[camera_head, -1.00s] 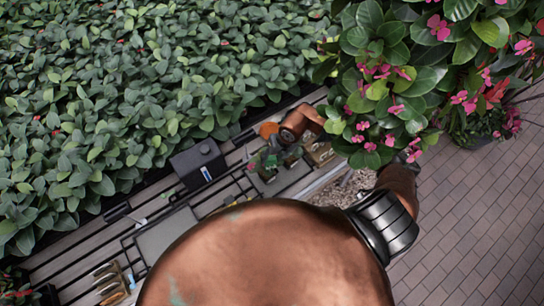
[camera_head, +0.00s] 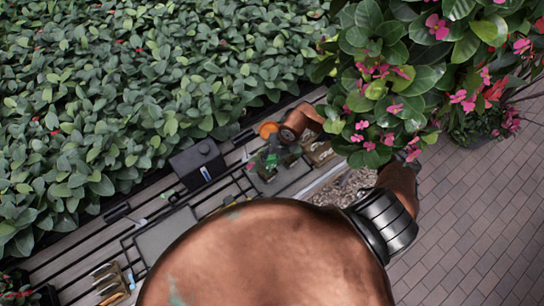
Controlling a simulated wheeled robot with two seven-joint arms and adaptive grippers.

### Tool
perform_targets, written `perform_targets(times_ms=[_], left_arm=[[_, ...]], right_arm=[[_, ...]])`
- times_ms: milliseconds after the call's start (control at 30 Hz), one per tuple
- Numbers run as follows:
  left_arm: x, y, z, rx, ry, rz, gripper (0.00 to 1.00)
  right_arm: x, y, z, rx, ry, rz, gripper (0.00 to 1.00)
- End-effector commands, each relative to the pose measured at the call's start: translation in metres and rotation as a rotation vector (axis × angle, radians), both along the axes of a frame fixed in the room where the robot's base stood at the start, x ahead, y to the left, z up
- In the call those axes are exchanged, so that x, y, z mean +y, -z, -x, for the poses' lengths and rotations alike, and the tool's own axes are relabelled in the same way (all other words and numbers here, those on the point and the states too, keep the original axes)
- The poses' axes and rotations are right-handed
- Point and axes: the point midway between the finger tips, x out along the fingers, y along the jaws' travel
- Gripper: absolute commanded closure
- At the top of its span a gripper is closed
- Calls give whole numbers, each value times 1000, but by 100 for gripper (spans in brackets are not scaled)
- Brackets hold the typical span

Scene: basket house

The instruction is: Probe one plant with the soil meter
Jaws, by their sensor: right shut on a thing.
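A leafy plant with pink flowers (camera_head: 385,75) fills the upper right of the head view. My right arm crosses the bottom of the picture and reaches up to it. My right gripper (camera_head: 413,153) shows only as a small grey part at the lower edge of the leaves. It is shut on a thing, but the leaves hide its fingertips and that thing. I cannot make out the soil meter anywhere. A second pink-flowered plant (camera_head: 482,122) stands behind at the right. My left gripper is not in view.
A slatted bench (camera_head: 75,242) holds a dark box (camera_head: 198,163), a grey panel (camera_head: 166,236), small seedlings (camera_head: 270,163), a brown pot (camera_head: 301,122) and a gravel tray (camera_head: 346,188). A dense hedge (camera_head: 150,90) fills the upper left. Brick paving (camera_head: 475,220) at the right is clear.

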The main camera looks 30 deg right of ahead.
Motion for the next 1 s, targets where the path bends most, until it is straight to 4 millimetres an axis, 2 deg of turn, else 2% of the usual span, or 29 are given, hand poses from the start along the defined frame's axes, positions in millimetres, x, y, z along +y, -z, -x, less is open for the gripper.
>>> perform_targets(times_ms=[267,1000], left_arm=[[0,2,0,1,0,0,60],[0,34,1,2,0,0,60]], right_arm=[[0,2,0,0,0,0,95],[-1,42,0,0,0,0,95]])
